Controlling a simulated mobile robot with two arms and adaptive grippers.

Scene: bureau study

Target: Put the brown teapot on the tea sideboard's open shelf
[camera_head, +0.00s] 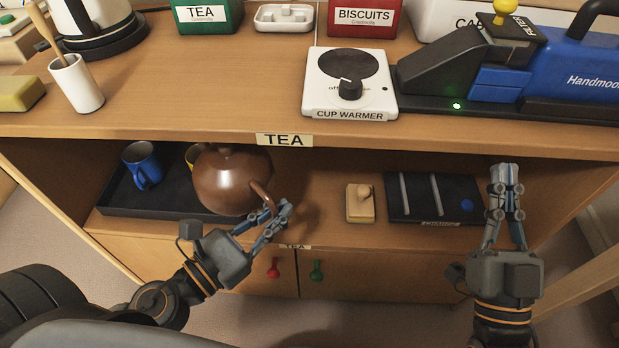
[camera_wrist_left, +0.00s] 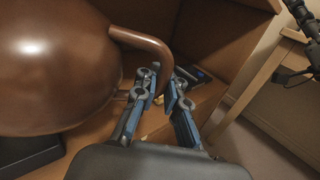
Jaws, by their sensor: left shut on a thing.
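The brown teapot (camera_head: 232,181) is at the open shelf of the tea sideboard (camera_head: 310,228), in front of and partly over a dark tray. I cannot tell whether its base touches the tray or shelf. My left gripper (camera_head: 277,212) is shut on the teapot's handle at its right side. In the left wrist view the teapot (camera_wrist_left: 50,65) fills the left side, and its curved handle (camera_wrist_left: 148,42) runs down to the fingers of my left gripper (camera_wrist_left: 168,88). My right gripper (camera_head: 506,180) is at the shelf's right end, holding nothing visible, its fingers close together.
The dark tray (camera_head: 116,196) holds a blue mug (camera_head: 143,165) and a partly hidden yellow one. A wooden block with a knob (camera_head: 360,203) and a black board (camera_head: 432,198) lie further right on the shelf. The top carries a cup warmer (camera_head: 347,85) and a blue handheld vacuum (camera_head: 560,72).

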